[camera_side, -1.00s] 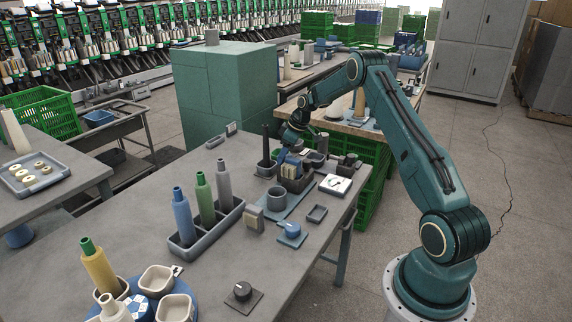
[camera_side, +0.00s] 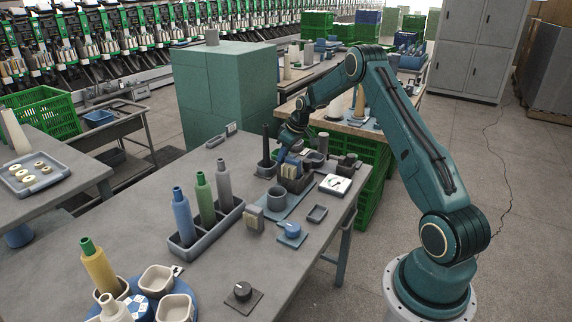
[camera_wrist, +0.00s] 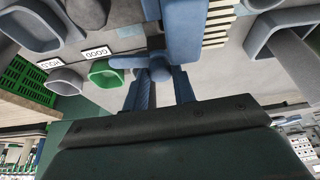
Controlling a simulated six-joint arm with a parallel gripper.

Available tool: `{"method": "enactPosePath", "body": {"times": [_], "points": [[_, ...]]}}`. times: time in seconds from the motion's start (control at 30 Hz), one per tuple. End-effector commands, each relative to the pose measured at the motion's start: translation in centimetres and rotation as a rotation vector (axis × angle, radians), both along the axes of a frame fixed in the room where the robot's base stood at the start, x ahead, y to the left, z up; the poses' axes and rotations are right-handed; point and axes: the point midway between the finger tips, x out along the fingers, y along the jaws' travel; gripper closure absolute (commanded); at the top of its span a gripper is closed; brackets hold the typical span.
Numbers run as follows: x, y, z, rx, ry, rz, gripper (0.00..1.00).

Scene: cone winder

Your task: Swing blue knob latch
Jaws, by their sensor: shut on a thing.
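In the wrist view a blue latch (camera_wrist: 128,62) with a rounded knob end lies crosswise between my fingertips. My gripper (camera_wrist: 160,80) is shut on it, with one finger on each side of the knob. In the side view my gripper (camera_side: 282,157) is low at the far end of the grey table, beside the dark slotted box (camera_side: 298,183). The latch is too small and too hidden there to make out. A different blue knob (camera_side: 291,229) on a blue plate stands nearer the front, apart from my gripper.
Close to my gripper are a large blue block (camera_wrist: 186,30), a green cup (camera_wrist: 104,74) and grey bins (camera_wrist: 32,28).

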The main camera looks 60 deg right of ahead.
Motion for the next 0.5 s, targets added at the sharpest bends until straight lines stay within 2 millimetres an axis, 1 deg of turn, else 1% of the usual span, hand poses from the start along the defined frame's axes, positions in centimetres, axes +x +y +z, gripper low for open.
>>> {"method": "enactPosePath", "body": {"times": [0.5], "points": [[0.12,0.62,0.02,-0.001,0.0,-0.471,0.97]]}}
